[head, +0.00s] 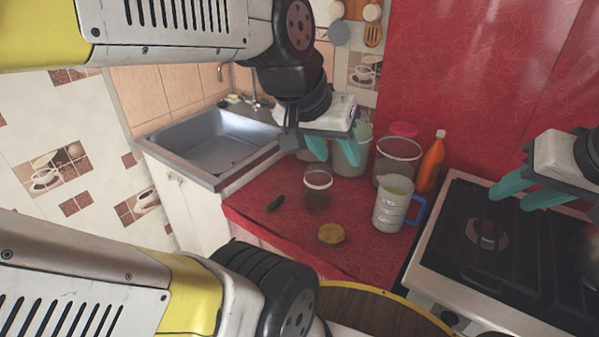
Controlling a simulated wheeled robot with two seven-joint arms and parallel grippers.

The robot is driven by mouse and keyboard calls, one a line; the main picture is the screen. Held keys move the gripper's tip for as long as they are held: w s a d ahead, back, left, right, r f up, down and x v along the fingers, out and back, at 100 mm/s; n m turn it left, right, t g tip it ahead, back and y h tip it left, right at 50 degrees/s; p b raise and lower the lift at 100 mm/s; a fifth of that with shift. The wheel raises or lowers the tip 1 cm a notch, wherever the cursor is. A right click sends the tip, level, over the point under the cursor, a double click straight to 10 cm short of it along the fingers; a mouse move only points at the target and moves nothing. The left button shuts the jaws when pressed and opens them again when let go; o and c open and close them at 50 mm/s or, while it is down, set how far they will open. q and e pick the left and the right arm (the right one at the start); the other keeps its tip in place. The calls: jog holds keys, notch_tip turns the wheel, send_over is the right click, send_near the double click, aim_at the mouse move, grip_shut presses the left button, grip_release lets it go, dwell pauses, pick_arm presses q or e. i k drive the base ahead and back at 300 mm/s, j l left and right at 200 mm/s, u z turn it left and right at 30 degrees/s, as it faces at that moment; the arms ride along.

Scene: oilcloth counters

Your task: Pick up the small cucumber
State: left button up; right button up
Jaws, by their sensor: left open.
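The small cucumber (275,203) is dark green and lies on the red counter (262,224) near its left edge, left of a glass jar. My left gripper (328,150) has teal fingers that are apart and empty. In the picture it shows above and to the right of the cucumber, in front of a bucket. My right gripper (512,195) is at the right, in front of the stove, with its teal fingers apart and nothing seen between them. The cucumber is fully visible.
Close to the cucumber stands the glass jar (317,190). A measuring jug (390,205), a yellow round item (331,234), a bucket (350,158), a clear container (397,160) and an orange bottle (431,165) share the counter. A sink (190,165) lies left, a stove (470,262) right.

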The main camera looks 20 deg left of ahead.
aim_at(275, 204)
jog(key=u, duration=0.4)
jog(key=j+u, duration=0.1)
jog(key=u, duration=0.25)
jog(key=i+u, duration=0.1)
jog(key=u, duration=0.3)
